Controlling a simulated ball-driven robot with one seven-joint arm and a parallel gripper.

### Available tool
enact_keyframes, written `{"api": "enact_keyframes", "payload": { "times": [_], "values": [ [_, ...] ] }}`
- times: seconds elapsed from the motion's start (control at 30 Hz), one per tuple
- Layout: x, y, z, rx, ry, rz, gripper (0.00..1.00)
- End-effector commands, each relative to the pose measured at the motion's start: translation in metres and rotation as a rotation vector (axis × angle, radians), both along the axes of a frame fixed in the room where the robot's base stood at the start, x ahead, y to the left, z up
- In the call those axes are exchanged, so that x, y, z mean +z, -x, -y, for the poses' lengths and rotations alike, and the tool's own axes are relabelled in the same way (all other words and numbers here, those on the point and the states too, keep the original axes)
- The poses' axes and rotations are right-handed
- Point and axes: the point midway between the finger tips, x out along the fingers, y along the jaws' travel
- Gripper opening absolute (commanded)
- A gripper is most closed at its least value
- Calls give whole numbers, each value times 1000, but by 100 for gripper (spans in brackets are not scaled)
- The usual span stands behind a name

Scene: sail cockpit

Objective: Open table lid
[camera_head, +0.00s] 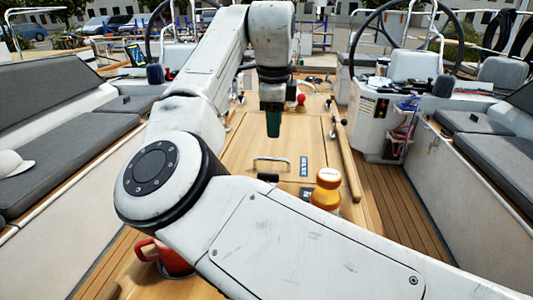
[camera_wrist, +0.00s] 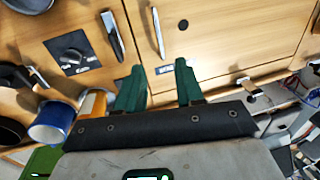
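The wooden table (camera_head: 235,190) stands in the middle of the cockpit, with flat lid panels on top. A silver bar handle (camera_head: 272,159) lies on the near part of the lid, which looks flat and closed. The wrist view shows a slim silver handle (camera_wrist: 158,33) on a wooden panel (camera_wrist: 225,35), beyond my fingertips. My gripper (camera_head: 273,124) hangs above the table, fingers down, beyond the handle in the head view. In the wrist view its two green fingers (camera_wrist: 159,78) are apart with nothing between them. The fingers do not appear to touch the handle.
In the wrist view a blue cup (camera_wrist: 52,121) is at left. Grey-cushioned benches (camera_head: 65,140) line the sides. A wooden rail (camera_head: 347,160) runs along the table's right.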

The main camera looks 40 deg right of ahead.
Motion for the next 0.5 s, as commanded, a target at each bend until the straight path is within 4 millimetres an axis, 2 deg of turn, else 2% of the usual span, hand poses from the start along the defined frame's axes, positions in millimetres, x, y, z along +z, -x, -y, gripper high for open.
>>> {"api": "enact_keyframes", "payload": {
  "times": [0.3, 0.5],
  "values": [
    [-58, -7, 9, 1, -1, -1, 37],
    [-82, -10, 13, 1, 0, 0, 37]
  ]
}}
